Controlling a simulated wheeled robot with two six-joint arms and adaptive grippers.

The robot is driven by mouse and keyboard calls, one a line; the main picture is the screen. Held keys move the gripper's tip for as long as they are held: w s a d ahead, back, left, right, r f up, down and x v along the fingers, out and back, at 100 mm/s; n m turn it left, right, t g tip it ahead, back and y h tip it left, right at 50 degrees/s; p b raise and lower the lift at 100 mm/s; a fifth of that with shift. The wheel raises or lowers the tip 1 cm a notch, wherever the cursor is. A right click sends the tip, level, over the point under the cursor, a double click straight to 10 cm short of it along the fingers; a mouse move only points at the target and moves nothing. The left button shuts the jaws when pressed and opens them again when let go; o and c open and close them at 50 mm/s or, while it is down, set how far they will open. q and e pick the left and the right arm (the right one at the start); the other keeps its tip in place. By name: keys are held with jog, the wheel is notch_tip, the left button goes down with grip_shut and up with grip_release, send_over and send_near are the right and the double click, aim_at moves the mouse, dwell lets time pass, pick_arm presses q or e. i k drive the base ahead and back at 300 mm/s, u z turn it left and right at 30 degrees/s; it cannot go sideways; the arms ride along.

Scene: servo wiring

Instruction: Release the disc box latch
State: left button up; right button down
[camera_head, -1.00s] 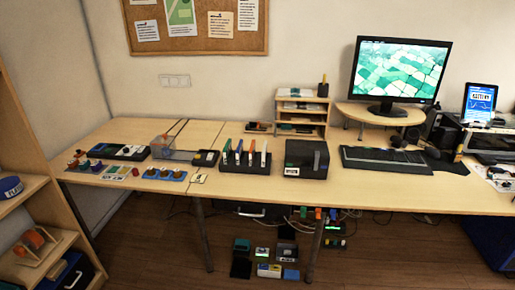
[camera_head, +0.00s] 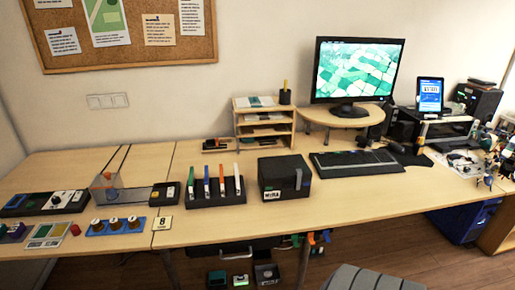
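A black box (camera_head: 285,178), which looks like the disc box, stands closed on the wooden table, near the middle of the view. A small white label (camera_head: 272,195) is on its lower front left. A grey upright strip (camera_head: 299,179) at its front right may be the latch; it is too small to tell its state. Neither of my grippers is in view.
Left of the box stands a black rack (camera_head: 216,193) with several coloured upright levers. A keyboard (camera_head: 356,162) lies to its right and a wooden shelf (camera_head: 265,127) stands behind. The table (camera_head: 345,196) is clear at the front right. A grey ribbed thing (camera_head: 372,279) shows below.

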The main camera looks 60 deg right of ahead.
aim_at(298, 172)
jog(key=z, duration=0.35)
jog(key=i, duration=0.85)
jog(key=z, duration=0.85)
jog(key=i, duration=0.3)
jog(key=z, duration=0.3)
